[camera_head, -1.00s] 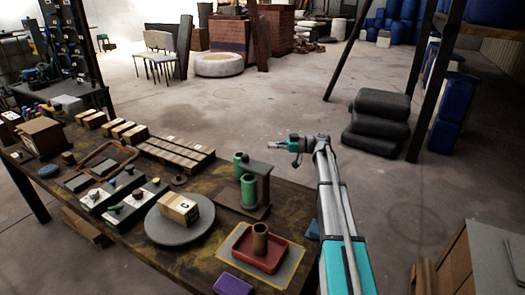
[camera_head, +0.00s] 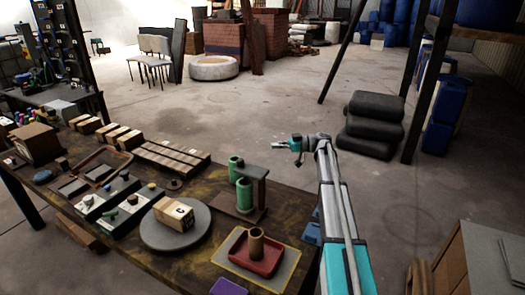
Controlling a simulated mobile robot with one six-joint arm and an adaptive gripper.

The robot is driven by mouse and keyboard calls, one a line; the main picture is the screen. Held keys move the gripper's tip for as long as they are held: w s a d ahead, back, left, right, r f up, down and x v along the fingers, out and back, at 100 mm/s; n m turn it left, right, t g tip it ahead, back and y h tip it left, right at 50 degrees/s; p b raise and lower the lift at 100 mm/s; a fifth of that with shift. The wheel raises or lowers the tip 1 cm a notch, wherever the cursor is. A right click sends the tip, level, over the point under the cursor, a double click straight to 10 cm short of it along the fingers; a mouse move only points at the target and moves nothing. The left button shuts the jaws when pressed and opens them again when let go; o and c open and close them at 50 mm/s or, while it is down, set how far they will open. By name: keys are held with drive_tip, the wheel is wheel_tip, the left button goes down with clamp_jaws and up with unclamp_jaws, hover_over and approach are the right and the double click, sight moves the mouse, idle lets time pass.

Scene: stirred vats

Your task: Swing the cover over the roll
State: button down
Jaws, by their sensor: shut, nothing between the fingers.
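A small stand on the workbench holds two green upright cylinders (camera_head: 244,194) beside a post with a flat dark plate (camera_head: 254,171) on top. The plate looks like the cover, but I cannot be sure. It sits at the top of the post, behind and right of the cylinders. A brown upright cylinder (camera_head: 256,242) stands in a red tray (camera_head: 237,258) nearer me. I cannot tell which cylinder is the roll. My gripper (camera_head: 277,146) is shut and empty, pointing left in the air. In the picture it shows above and right of the stand, apart from it.
A round grey disc (camera_head: 152,235) bears a pale box (camera_head: 174,212) marked C. Wooden blocks (camera_head: 170,158), a brown tray (camera_head: 85,172) and dark boxes with knobs fill the left of the bench. Black stacked sacks (camera_head: 372,125) stand on the floor behind.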

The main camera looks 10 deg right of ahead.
sight(246, 165)
drive_tip(key=s+a+r+n+g+h+p, duration=0.1)
drive_tip(key=r+h+p, duration=0.4)
drive_tip(key=p, duration=0.8)
drive_tip(key=s+a+r+n+g+h+p, duration=0.2)
drive_tip(key=s+r+h+p, duration=0.3)
drive_tip(key=p, duration=0.9)
drive_tip(key=a+r+h, duration=0.1)
drive_tip(key=h, duration=0.2)
drive_tip(key=shift+a+n, duration=0.2)
drive_tip(key=shift+n, duration=0.2)
drive_tip(key=shift+f, duration=0.15)
drive_tip(key=shift+s+a+f+b, duration=0.25)
drive_tip(key=shift+a+f+b, duration=1)
drive_tip(key=shift+f+b, duration=0.25)
drive_tip(key=shift+s+a+f+b, duration=0.25)
drive_tip(key=shift+a+f+b, duration=1.05)
drive_tip(key=shift+f+b, duration=0.2)
drive_tip(key=shift+s+a+f+b, duration=0.25)
drive_tip(key=shift+a+f+b, duration=1)
drive_tip(key=shift+f+b, duration=0.25)
